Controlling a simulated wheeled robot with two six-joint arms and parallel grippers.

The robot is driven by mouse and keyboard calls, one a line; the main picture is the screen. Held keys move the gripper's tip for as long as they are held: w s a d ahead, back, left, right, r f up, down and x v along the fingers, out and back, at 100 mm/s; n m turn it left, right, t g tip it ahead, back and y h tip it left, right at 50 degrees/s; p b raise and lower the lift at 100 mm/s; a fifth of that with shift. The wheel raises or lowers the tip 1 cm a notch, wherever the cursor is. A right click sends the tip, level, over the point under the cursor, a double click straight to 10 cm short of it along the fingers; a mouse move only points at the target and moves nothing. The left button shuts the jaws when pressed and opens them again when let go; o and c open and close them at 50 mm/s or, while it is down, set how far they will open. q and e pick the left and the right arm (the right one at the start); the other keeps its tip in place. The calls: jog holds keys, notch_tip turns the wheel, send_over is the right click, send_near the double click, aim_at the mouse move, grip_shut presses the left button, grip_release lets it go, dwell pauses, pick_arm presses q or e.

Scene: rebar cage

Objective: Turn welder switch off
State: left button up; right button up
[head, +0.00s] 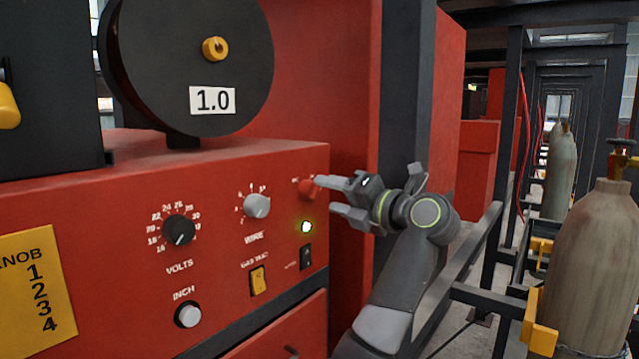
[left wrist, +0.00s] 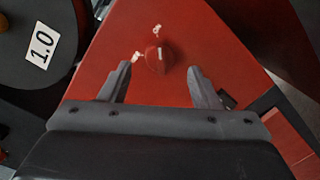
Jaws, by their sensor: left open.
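The welder's switch is a red rotary knob (head: 307,189) at the upper right of the red front panel. It has small white markings beside it. In the left wrist view the knob (left wrist: 155,59) shows a pale pointer line and lies just ahead of the space between the fingertips. My left gripper (head: 326,196) is open in front of the knob, with a finger on each side and nothing between them. In the head view the upper fingertip overlaps the knob's edge; I cannot tell whether it touches. My right gripper is not in view.
A lit green lamp (head: 306,227) sits below the knob. The panel also has a volts dial (head: 179,231), a wire dial (head: 257,205), a yellow rocker (head: 259,281) and a black rocker (head: 306,256). A black spool (head: 190,65) stands on top. Gas cylinders (head: 590,265) stand at right.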

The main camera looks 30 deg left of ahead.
aim_at(319, 193)
pick_arm(q)
jog(key=a, duration=0.2)
jog(key=a+p, duration=0.1)
jog(key=a, duration=0.1)
jog(key=shift+w, duration=0.35)
jog(key=shift+c, duration=0.4)
jog(key=c, duration=0.9)
jog(key=shift+w+f+n+g+y+b, duration=0.1)
jog(key=shift+n+g+y+b, duration=0.3)
jog(key=shift+n+b, duration=3.4)
jog(key=shift+f+n+g+y+b, duration=0.1)
jog(key=shift+n+g+y+b, duration=0.25)
jog(key=shift+n+b, duration=3.45)
jog(key=n+p, duration=0.4)
